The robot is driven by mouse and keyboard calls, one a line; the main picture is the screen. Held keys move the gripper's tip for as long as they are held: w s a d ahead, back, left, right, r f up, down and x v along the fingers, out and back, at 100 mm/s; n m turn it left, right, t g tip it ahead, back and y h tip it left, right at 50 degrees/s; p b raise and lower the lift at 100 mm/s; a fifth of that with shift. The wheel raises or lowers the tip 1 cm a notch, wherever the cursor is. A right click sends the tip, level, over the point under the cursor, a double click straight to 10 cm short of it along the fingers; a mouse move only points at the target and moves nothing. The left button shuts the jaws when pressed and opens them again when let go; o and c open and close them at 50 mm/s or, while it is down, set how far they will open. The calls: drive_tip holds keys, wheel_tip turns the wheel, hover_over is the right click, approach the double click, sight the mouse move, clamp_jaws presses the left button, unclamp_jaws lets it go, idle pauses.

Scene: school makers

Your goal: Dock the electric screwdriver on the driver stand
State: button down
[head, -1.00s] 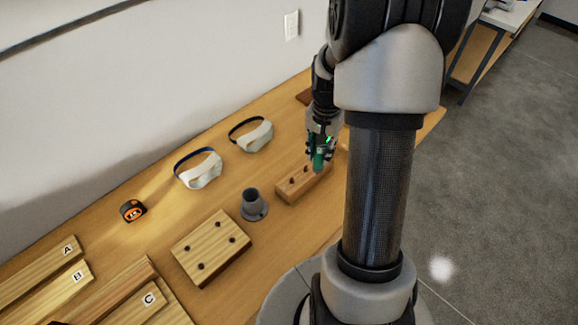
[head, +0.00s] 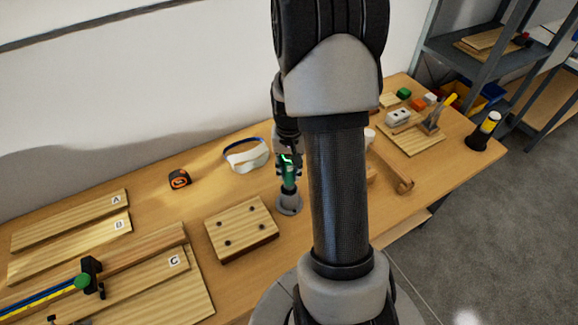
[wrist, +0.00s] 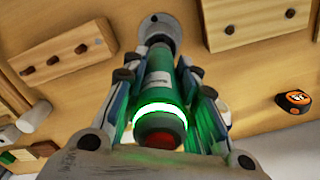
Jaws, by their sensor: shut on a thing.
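The green electric screwdriver (head: 289,181) is held by my gripper (head: 288,164) and hangs roughly upright over the grey driver stand (head: 290,206). In the wrist view the screwdriver (wrist: 160,82) shows a lit green ring and a red end cap, between the two fingers of my gripper (wrist: 160,76). The gripper is shut on its body. The stand's round base (wrist: 157,24) shows just beyond the screwdriver's far end. The lower end overlaps the stand's mouth in the head view; I cannot tell whether it is inside.
A wooden block with dark holes (head: 241,229) lies just left of the stand. White goggles (head: 247,156) and an orange tape measure (head: 179,180) lie behind. Labelled boards (head: 70,215) fill the left side. A hammer (head: 438,115) lies to the right. My arm hides part of the table.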

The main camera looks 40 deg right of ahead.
sight(289, 181)
drive_tip(key=shift+f+b, duration=1.6)
drive_tip(key=shift+f, duration=0.8)
drive_tip(key=shift+f+b, duration=0.35)
drive_tip(key=shift+f, duration=0.3)
drive_tip(key=c, duration=1.6)
unclamp_jaws()
drive_tip(key=shift+o, duration=0.2)
drive_tip(key=shift+r, duration=0.1)
wheel_tip(289, 181, up, 11)
drive_tip(key=p, duration=0.8)
